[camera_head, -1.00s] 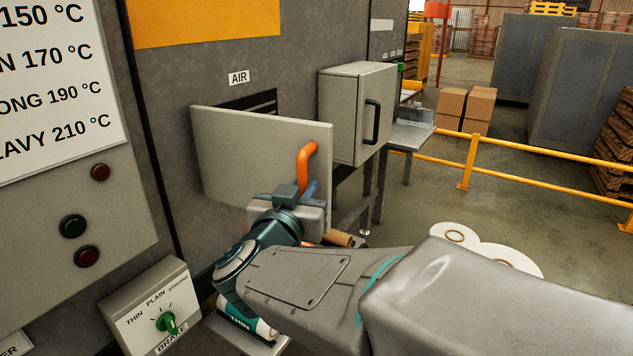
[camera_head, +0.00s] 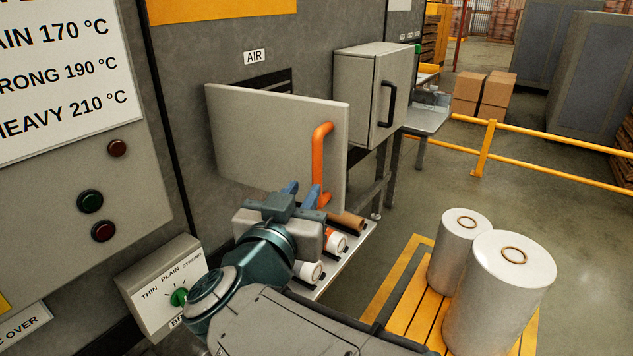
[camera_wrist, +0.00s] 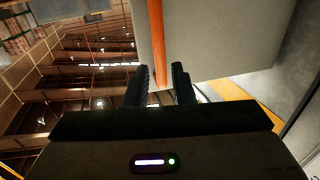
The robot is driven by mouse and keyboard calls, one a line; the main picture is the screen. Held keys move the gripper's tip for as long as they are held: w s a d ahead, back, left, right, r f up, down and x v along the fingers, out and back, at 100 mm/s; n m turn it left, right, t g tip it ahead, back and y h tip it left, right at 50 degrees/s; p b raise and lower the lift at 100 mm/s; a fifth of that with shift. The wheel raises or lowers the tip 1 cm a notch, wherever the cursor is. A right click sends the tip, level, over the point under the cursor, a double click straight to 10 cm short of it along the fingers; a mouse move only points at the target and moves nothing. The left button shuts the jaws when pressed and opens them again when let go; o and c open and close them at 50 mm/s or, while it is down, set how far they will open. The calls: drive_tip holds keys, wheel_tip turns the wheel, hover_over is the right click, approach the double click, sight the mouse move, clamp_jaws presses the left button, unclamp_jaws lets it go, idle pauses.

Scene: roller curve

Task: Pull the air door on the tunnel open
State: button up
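The air door (camera_head: 265,140) is a pale grey panel below the AIR label. It stands swung out from the tunnel wall, with dark vent slots (camera_head: 262,84) showing behind its top edge. Its orange bar handle (camera_head: 319,165) is upright near the right edge. My gripper (camera_head: 300,188) is low in front of the door, just left of the handle's lower end. In the wrist view the two dark fingers (camera_wrist: 164,84) stand apart, and the orange handle (camera_wrist: 160,40) shows beyond and between their tips. I cannot tell whether they touch it.
A grey cabinet (camera_head: 368,95) with a black handle is right of the door. A shelf with small rolls (camera_head: 335,241) lies under the door. Large white rolls (camera_head: 500,290) stand on a yellow pallet (camera_head: 412,300) at right. A yellow rail (camera_head: 485,148) bounds the floor behind.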

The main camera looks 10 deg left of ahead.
drive_tip(key=s, duration=0.3)
drive_tip(key=s+a, duration=0.1)
drive_tip(key=s, duration=0.1)
drive_tip(key=shift+s, duration=0.35)
drive_tip(key=w+n+y, duration=0.3)
drive_tip(key=w+y, duration=0.3)
drive_tip(key=w+d+f+n+g+y, duration=0.2)
drive_tip(key=d+f+g, duration=0.2)
drive_tip(key=f+g, duration=0.15)
drive_tip(key=s+d+f+m+g+h, duration=0.1)
drive_tip(key=s+d+f+g, duration=0.2)
drive_tip(key=d, duration=0.3)
drive_tip(key=s+d+f+m+g+h+p, duration=0.1)
drive_tip(key=s+d+f+g+h, duration=0.1)
drive_tip(key=d, duration=0.5)
drive_tip(key=s+d+f+m+g+h, duration=0.1)
drive_tip(key=s+d+f+g+h, duration=0.1)
drive_tip(key=s+d+f+g, duration=0.2)
drive_tip(key=s+d+f, duration=0.2)
drive_tip(key=d+f, duration=0.1)
drive_tip(key=shift+s, duration=0.2)
